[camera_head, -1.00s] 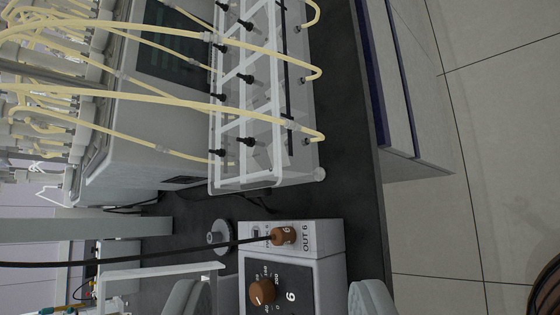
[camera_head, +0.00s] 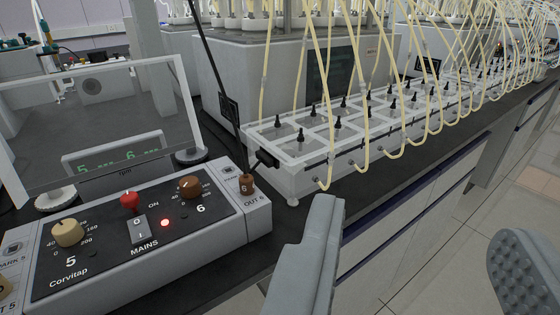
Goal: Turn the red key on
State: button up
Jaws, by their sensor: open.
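The red key (camera_head: 129,201) is a small red knob on the sloping black panel of the Corvitap control box (camera_head: 150,279), at the lower left. The key is in plain view.
A cream dial (camera_head: 67,233) and a brown dial (camera_head: 190,187) flank the key. A brown plug (camera_head: 246,184) with a black cable stands at the box's right end. A clear rack (camera_head: 300,183) with yellow tubes runs along the dark bench to the right.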

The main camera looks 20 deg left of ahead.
aim_at(131, 200)
jog(key=u, duration=1.05)
